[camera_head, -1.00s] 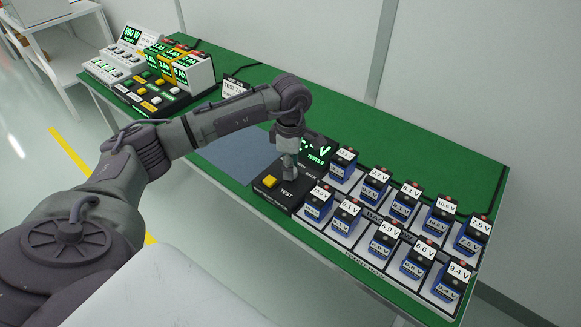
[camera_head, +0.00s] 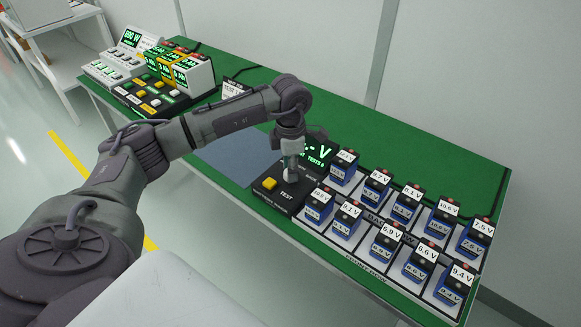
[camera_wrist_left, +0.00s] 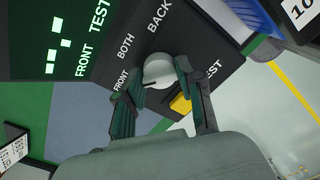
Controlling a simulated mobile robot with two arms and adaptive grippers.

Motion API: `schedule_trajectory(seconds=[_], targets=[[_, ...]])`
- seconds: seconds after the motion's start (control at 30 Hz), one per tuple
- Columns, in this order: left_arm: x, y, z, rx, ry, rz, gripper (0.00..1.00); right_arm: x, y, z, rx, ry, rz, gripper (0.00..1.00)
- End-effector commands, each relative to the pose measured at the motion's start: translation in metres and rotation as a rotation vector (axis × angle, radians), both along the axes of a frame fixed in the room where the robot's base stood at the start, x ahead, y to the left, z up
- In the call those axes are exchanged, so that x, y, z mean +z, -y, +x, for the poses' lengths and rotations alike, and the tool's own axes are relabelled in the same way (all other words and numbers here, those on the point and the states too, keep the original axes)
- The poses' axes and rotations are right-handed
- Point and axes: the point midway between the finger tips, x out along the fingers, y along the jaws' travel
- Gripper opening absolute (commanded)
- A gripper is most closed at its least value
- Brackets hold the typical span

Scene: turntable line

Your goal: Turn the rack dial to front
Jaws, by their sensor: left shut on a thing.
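The rack dial is a pale round knob (camera_wrist_left: 158,70) on a black tester panel (camera_wrist_left: 205,45), in the left wrist view. The labels FRONT, BOTH and BACK lie around it. A dark mark on the knob lies on the side toward FRONT, but its exact aim is hard to read. My left gripper (camera_wrist_left: 157,75) is shut on the dial, with one finger on each side. In the head view the left gripper (camera_head: 290,168) points down onto the tester, behind the yellow TEST button (camera_head: 269,183), and hides part of the dial. My right gripper is not in view.
A rack (camera_head: 362,262) holds two rows of blue batteries with voltage labels, right of the tester. A green display (camera_head: 318,152) stands behind the dial. Another console (camera_head: 150,95) stands at the table's far left. Green tabletop (camera_head: 400,150) is bare behind the rack.

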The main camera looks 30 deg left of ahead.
Motion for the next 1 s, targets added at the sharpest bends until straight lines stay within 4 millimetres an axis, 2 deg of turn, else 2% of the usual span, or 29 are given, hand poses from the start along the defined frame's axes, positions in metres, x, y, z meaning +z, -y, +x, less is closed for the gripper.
schedule_trajectory(seconds=[0.23,0.27,0.3,0.67,0.77,1.0], targets=[[0.001,-0.001,0.000,0.002,0.001,0.000,0.02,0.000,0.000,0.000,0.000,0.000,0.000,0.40],[0.001,-0.001,0.000,0.002,0.001,0.000,0.40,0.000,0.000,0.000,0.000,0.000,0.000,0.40],[0.001,-0.001,0.000,0.002,0.001,0.000,0.47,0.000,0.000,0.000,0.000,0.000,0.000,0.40],[0.003,0.000,0.001,0.000,0.002,-0.001,0.48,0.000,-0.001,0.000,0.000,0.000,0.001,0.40],[0.014,0.000,0.001,0.000,0.005,-0.001,0.48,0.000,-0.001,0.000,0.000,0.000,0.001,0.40],[0.064,0.000,0.002,-0.001,0.007,-0.001,0.48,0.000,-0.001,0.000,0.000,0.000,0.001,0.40]])
